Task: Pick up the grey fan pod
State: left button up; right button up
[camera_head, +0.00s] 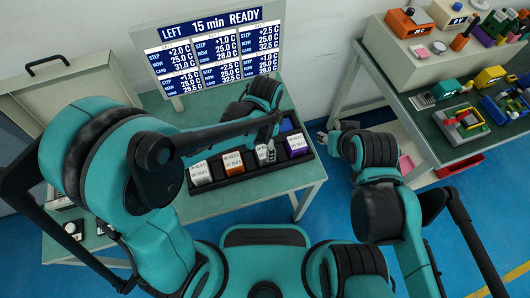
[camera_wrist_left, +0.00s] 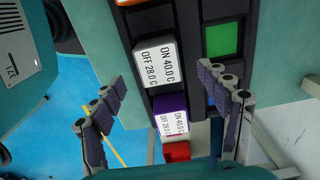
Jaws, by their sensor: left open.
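A grey fan pod (camera_wrist_left: 157,62) with a white label reading ON 40.0 C, OFF 28.0 C sits in a dark rack, between an orange pod (camera_wrist_left: 130,3) and a purple pod (camera_wrist_left: 172,115). In the head view the grey pod (camera_head: 262,153) is partly hidden by my left gripper (camera_head: 272,143), which is above the rack. In the left wrist view my left gripper (camera_wrist_left: 165,108) is open and empty, its fingers spread on either side of the purple pod in the picture. My right gripper (camera_head: 330,139) is right of the rack, its fingers too small to read.
A pale grey or white pod (camera_head: 200,173) stands at the rack's left end beside the orange one. A green square (camera_wrist_left: 222,40) shows behind the pods. A display board (camera_head: 212,50) stands behind the table. A side table (camera_head: 425,125) on the right holds several coloured parts.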

aim_at(265, 151)
pick_arm(q)
jog(key=shift+s+f, duration=0.1)
jog(key=shift+f, duration=0.6)
notch_tip(265, 151, down, 5)
jog(key=b, duration=0.3)
jog(key=shift+f, duration=0.1)
jog(key=shift+c, duration=0.9)
jog(key=c, duration=1.2)
